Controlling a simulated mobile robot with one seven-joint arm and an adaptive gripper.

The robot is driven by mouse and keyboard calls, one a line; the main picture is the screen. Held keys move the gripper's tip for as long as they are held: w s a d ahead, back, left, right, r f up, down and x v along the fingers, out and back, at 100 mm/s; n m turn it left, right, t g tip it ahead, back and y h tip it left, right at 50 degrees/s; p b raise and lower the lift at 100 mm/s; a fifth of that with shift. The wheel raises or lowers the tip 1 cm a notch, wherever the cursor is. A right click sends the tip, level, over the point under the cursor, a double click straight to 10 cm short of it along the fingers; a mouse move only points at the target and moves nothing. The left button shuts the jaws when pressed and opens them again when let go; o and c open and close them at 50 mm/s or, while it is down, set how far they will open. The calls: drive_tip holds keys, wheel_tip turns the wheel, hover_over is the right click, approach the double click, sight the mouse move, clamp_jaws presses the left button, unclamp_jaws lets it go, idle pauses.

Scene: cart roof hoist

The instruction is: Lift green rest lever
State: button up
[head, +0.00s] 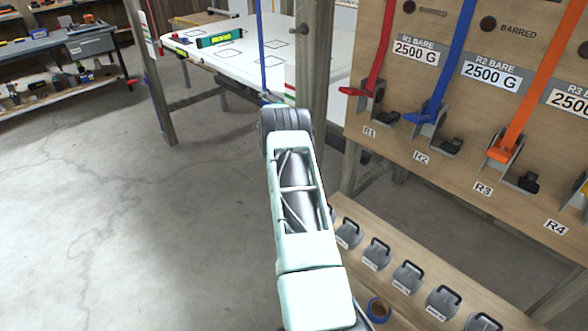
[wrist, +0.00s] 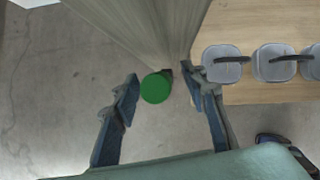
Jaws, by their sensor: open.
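A round green knob-like end (wrist: 155,88) shows in the wrist view, by the foot of a wooden post; I take it for the end of the green rest lever, but no shaft shows. My gripper (wrist: 165,80) is open, with one finger on each side of the green end and a gap to each. The right finger is close to the post. How far the fingertips are from it in depth I cannot tell. In the head view my arm hides the gripper and the green end.
The wooden post (wrist: 140,25) rises beside my fingers. Grey handled weights (wrist: 222,65) stand on a wooden shelf at right. The head view shows a board with red (head: 362,92), blue (head: 428,118) and orange (head: 502,150) straps, and a white panel (head: 270,55). Floor at left is clear.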

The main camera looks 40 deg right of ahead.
drive_tip(key=v, duration=1.2)
drive_tip(key=shift+c, duration=0.3)
